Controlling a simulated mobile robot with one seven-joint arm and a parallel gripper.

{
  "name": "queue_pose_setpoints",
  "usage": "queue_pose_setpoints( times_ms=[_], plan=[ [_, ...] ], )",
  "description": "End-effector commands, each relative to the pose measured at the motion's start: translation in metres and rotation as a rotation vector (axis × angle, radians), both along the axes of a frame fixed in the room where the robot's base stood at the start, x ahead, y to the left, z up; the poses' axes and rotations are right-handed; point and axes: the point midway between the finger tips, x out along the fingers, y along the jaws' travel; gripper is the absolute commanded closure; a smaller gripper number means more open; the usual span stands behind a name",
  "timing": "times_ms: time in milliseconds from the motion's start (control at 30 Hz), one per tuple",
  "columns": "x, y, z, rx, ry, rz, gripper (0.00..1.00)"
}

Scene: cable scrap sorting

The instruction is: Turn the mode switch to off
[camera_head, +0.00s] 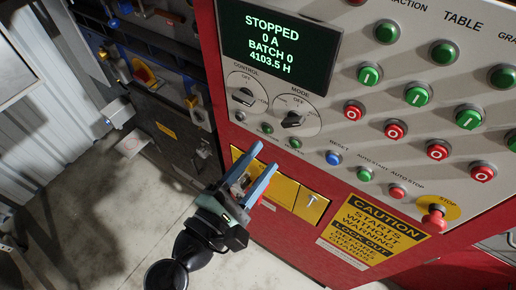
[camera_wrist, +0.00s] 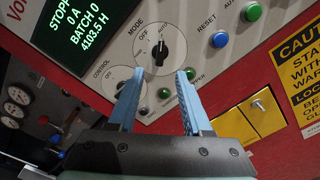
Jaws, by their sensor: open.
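The mode switch (camera_head: 292,120) is a black rotary knob on a round dial, below the green-lettered display. In the wrist view the mode switch (camera_wrist: 160,53) stands just beyond my fingertips, between their lines. Its pale mark seems to point toward AUTO rather than OFF, though it is small. My gripper (camera_head: 263,157) is open and empty, below and to the left of the mode switch in the head view, apart from it. In the wrist view my gripper (camera_wrist: 159,77) shows two blue fingers spread wide. Nothing hides the knob.
The control switch (camera_head: 244,97) sits just left of the mode dial. A blue reset button (camera_head: 333,158) and small green buttons are nearby. A red stop button (camera_head: 434,216) is at lower right. The display (camera_head: 275,44) reads STOPPED. A yellow panel (camera_head: 285,190) lies behind my fingers.

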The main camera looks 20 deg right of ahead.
Motion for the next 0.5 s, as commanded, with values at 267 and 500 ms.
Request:
queue_pose_setpoints(
  times_ms=[267, 500],
  plan=[
    [0.012, -0.016, -0.002, 0.001, -0.001, -0.003, 0.51],
    [0.027, -0.036, -0.001, 0.003, -0.004, -0.003, 0.51]
  ],
)
